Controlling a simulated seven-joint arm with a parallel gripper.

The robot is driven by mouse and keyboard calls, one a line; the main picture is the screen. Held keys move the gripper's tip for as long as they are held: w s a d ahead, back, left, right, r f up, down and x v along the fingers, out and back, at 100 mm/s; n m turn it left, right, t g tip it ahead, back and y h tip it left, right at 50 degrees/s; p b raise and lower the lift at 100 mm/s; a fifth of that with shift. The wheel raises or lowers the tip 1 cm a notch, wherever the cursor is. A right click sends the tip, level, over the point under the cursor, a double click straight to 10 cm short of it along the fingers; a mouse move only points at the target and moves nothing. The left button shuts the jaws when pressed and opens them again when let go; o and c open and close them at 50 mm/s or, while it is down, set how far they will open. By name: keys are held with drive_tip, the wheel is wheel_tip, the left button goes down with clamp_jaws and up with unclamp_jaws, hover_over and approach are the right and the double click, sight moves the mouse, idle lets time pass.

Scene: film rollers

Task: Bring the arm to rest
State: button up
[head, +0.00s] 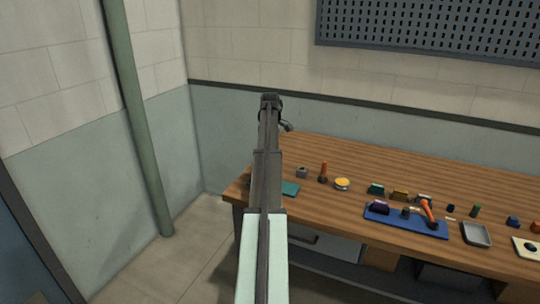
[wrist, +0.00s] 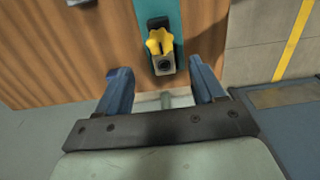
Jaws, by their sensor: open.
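My gripper (wrist: 158,66) is open in the wrist view, its two blue fingers spread wide with nothing held between them. The gap between the fingers and this block cannot be judged exactly. In the head view my arm reaches forward and up past the table's left end, and its fingers cannot be made out there. A teal mat (head: 290,188) shows partly beside my arm.
The wooden table (head: 330,150) carries several small items, including a yellow-topped round tin (head: 342,184), a blue tray (head: 385,219) with an orange-handled tool (head: 427,211), and a grey dish (head: 476,234). A green pipe (head: 139,120) stands left. Floor between pipe and table is clear.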

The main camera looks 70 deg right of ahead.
idle(0.6)
